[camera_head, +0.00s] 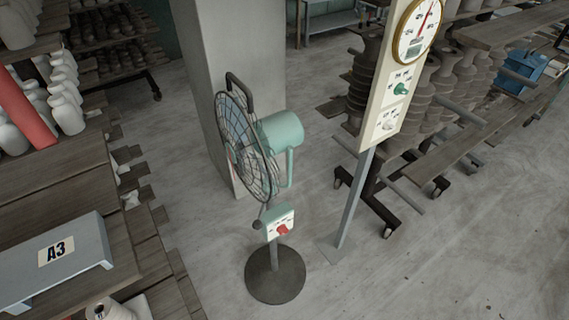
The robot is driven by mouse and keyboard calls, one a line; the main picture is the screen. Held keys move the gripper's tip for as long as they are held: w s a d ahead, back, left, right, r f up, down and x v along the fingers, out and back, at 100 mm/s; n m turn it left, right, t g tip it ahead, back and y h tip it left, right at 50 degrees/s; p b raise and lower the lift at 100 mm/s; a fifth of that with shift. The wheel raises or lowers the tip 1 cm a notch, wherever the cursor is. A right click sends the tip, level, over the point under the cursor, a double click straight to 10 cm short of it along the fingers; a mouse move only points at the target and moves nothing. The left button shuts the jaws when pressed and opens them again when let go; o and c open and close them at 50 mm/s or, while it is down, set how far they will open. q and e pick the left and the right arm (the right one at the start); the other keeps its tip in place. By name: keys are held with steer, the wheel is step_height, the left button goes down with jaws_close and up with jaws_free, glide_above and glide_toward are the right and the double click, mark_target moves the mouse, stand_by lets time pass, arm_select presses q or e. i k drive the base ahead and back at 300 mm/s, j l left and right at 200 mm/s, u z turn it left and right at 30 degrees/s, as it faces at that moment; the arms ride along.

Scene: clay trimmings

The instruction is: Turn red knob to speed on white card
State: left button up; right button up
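A red knob (283,230) sits on the small control box of a teal pedestal fan (281,133). The box has a pale face plate (275,221) with small marks around the knob, too small to read. The fan stands on a round dark base (275,275) on the floor. Neither of my grippers is in the head view.
A post panel (377,133) with a dial gauge (419,28), a green knob (401,89) and a pale knob stands right of the fan. Racks of clay pieces stand at left and right. A concrete pillar (215,100) is behind the fan. Floor at lower right is clear.

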mark_target(282, 229)
steer(key=k+l, duration=0.15)
steer(key=k+u, duration=0.1)
steer(key=u, duration=0.4)
steer(key=k+u, duration=0.15)
steer(key=u, duration=0.35)
steer(key=k+u, duration=0.1)
steer(key=u, duration=0.4)
steer(key=k+j+u, duration=0.1)
steer(key=u, duration=0.4)
steer(key=k+j+u, duration=0.1)
steer(key=u, duration=0.4)
